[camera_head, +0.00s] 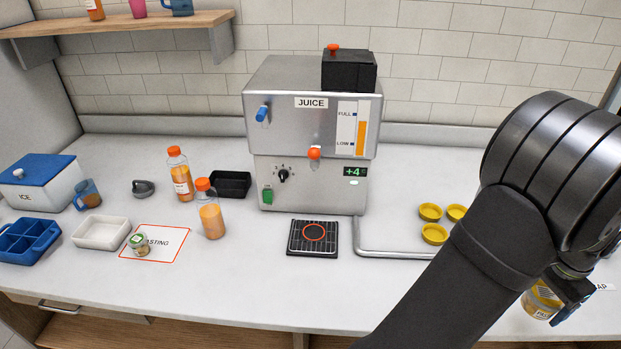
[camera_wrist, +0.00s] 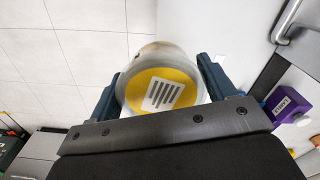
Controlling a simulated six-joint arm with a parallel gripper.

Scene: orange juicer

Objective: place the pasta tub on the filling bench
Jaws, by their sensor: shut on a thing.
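The pasta tub (camera_wrist: 160,91) is a round tub with a yellow lid label bearing dark stripes, seen end-on in the wrist view. My gripper (camera_wrist: 157,92) is shut on it, one blue finger on each side. In the head view the tub (camera_head: 541,300) shows at the lower right, partly hidden by my gripper (camera_head: 565,300), near the counter's front edge. I cannot tell whether it touches the surface. No label in view names the filling bench, so I cannot pick it out.
The juice machine (camera_head: 312,140) stands at the back centre of the counter (camera_head: 270,295). Yellow cups (camera_head: 433,234) sit right of it. Orange bottles (camera_head: 211,212), a white tray (camera_head: 101,233) and a blue divided tray (camera_head: 28,240) are at left. A purple box (camera_wrist: 285,103) shows in the wrist view.

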